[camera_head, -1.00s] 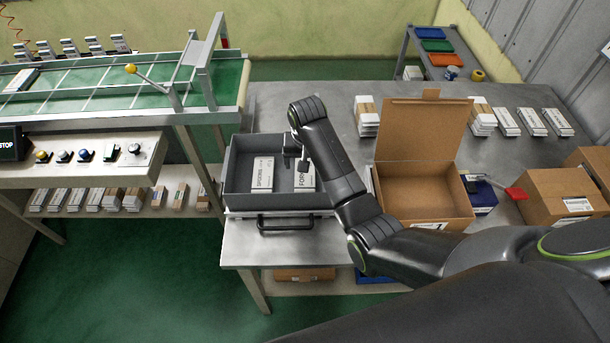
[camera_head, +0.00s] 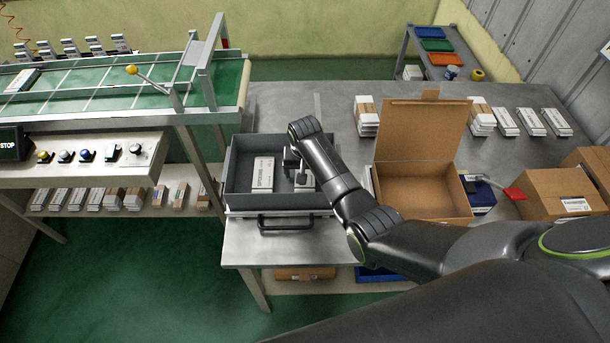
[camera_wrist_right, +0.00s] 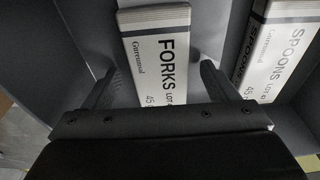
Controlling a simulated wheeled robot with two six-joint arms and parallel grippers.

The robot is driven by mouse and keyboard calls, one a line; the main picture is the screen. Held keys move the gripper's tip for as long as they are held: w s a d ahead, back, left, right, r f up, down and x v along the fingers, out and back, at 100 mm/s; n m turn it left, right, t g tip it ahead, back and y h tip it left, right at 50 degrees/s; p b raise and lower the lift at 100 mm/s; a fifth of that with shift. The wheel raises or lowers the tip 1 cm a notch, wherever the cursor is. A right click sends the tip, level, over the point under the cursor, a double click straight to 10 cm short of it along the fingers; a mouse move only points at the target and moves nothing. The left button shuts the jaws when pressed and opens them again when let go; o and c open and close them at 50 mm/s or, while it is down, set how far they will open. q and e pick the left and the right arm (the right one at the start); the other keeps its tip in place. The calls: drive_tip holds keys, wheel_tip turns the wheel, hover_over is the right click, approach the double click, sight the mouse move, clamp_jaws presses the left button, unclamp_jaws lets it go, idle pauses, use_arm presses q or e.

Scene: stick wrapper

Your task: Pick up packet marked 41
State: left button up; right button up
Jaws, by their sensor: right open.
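A white packet printed FORKS (camera_wrist_right: 165,60) lies in the grey tray (camera_head: 241,165); it also shows under the gripper in the head view (camera_head: 304,184). A second white packet, printed SPOONS (camera_wrist_right: 280,50), lies beside it and shows at left in the head view (camera_head: 263,174). My left gripper is out of view.
The tray walls stand close around the packets. An open cardboard box (camera_head: 425,185) stands right of my arm. Several packet stacks (camera_head: 367,115) lie farther back on the metal table (camera_head: 340,100). A conveyor (camera_head: 100,85) with a control panel is at left.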

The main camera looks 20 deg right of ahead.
drive_tip(key=c, duration=1.1)
